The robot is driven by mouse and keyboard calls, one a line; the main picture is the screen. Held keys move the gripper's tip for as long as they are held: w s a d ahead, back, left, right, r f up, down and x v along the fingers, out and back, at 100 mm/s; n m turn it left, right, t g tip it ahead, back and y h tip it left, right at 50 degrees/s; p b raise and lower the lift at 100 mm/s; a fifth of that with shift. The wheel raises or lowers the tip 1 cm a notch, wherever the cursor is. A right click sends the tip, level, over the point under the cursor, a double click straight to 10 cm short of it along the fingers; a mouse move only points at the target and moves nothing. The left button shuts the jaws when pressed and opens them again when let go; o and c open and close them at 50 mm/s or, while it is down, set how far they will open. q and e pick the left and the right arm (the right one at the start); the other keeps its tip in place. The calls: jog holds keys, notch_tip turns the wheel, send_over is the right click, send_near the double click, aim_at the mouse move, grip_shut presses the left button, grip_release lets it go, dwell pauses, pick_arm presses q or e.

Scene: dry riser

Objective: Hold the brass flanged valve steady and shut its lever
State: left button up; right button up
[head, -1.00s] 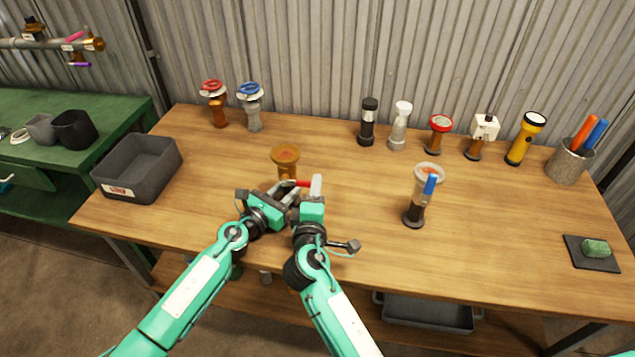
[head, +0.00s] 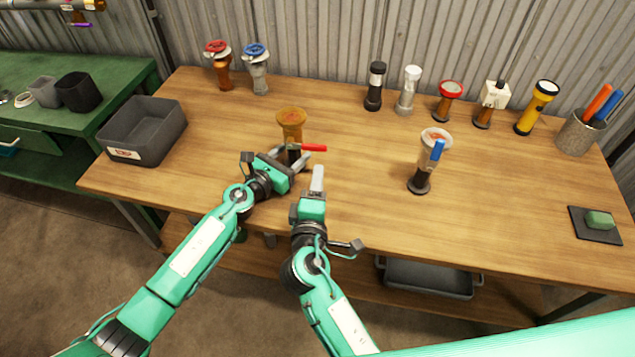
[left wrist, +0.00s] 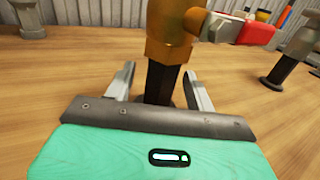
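The brass flanged valve (head: 291,118) stands upright on the table, left of middle, on a dark lower stem. Its red lever (head: 314,148) sticks out sideways to the right. My left gripper (head: 289,160) is open low around the valve. In the left wrist view one finger is on each side of the dark stem (left wrist: 161,82), with a visible gap on each side. The red lever grip (left wrist: 243,30) is above the right finger there. My right gripper (head: 318,178) is just right of the valve, below the lever in the picture; its finger opening is hidden.
A grey valve with a blue lever (head: 437,150) stands to the right. Red-topped (head: 218,65) and blue-topped (head: 257,68) valves stand at the back left. A grey bin (head: 145,130) is at left. Torches and other fittings line the back right.

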pick_arm(q)
jog(key=v, duration=1.2)
jog(key=shift+s+a, duration=0.1)
